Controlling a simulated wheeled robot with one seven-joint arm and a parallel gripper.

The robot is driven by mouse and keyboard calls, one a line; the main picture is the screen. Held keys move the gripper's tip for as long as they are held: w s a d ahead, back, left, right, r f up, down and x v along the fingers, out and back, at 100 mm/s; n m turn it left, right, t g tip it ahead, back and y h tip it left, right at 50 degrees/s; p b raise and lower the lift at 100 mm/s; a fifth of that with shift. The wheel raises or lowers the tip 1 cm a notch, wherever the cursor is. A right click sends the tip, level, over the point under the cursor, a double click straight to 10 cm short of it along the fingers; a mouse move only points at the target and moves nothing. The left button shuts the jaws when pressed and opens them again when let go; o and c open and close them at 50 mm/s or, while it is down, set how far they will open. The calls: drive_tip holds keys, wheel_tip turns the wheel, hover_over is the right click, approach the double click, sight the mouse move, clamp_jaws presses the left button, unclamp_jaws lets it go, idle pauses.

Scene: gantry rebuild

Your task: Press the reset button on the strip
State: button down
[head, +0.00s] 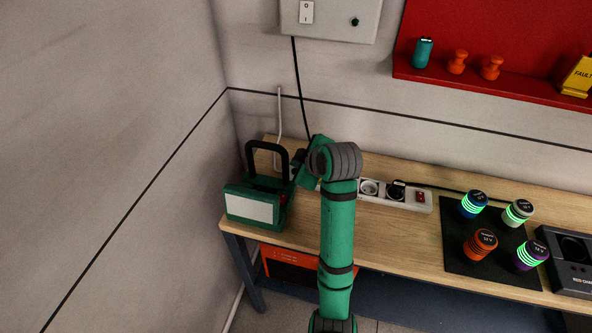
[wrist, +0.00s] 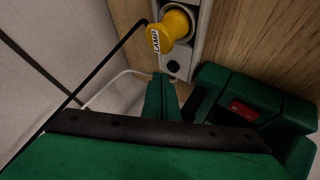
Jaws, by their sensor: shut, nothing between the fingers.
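The white power strip (head: 408,203) lies along the back of the wooden bench, with sockets and a red switch (head: 421,197) at its right end. In the wrist view, the strip's near end (wrist: 188,63) carries a round black button (wrist: 173,66), which looks like the reset button. A yellow plug tagged LAMP (wrist: 177,24) sits in the strip just beyond it. My gripper (wrist: 161,78) is shut and empty, its fingertips just short of the button in the picture; I cannot tell whether they touch. In the head view my arm hides the strip's left part.
A green box with a black handle (head: 252,205) stands at the bench's left end, close beside my gripper; its red switch (wrist: 242,110) shows in the wrist view. A black cable hangs behind. A dark mat (head: 462,254) with several glowing cylinders lies right.

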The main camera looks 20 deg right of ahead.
drive_tip(key=shift+r, duration=0.1)
wheel_tip(320, 180, up, 5)
drive_tip(key=shift+f, duration=0.1)
idle(0.7)
drive_tip(key=shift+w, duration=0.1)
idle(0.6)
